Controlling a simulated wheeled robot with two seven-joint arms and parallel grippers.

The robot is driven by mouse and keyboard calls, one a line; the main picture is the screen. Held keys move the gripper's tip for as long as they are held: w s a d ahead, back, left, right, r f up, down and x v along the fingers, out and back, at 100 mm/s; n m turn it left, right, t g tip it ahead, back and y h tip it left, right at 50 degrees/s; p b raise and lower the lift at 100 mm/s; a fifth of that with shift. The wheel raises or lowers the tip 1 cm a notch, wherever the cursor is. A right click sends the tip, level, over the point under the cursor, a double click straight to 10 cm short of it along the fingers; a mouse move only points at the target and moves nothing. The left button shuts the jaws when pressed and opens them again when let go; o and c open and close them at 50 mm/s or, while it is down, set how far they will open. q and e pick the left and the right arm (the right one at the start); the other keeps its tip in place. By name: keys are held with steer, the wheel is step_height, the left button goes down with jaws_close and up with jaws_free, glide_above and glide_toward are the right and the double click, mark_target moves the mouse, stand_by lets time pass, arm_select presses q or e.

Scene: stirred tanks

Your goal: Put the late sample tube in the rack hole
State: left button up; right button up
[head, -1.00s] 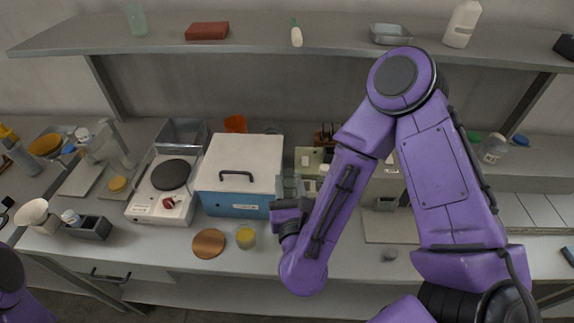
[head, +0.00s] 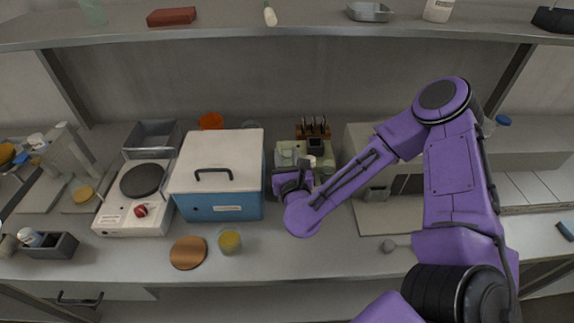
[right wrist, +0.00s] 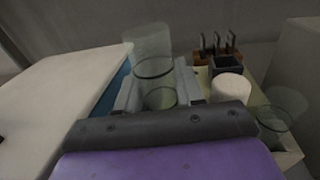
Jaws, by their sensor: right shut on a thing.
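My right gripper (right wrist: 160,92) is shut on a clear, open-topped glass vessel (right wrist: 153,62), held upright between the two pale fingers. I cannot tell for sure whether this is the late sample tube. In the head view my right gripper (head: 290,178) is just right of the blue and white box, in front of a pale green unit (head: 287,152); the vessel is hard to make out there. A wooden rack with dark upright pieces (head: 313,130) stands behind; it also shows in the right wrist view (right wrist: 215,50). I cannot make out its holes. My left gripper is out of view.
The blue box with a white lid (head: 217,175) stands close left of the gripper. In the right wrist view a white cylinder (right wrist: 231,87), a dark square holder (right wrist: 228,65) and another clear glass (right wrist: 281,108) stand close to the right. A glass with yellow contents (head: 229,241) stands at the front.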

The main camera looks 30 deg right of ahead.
steer(key=f, duration=0.1)
steer(key=f+p, duration=0.1)
steer(key=f, duration=0.1)
steer(key=shift+s+d, duration=0.3)
jaws_close()
steer(key=shift+w+f, duration=0.3)
steer(key=shift+f, duration=0.05)
steer(key=o, duration=0.8)
jaws_free()
steer(key=shift+c, duration=0.2)
steer(key=shift+s+r, duration=0.1)
steer(key=shift+s, duration=0.05)
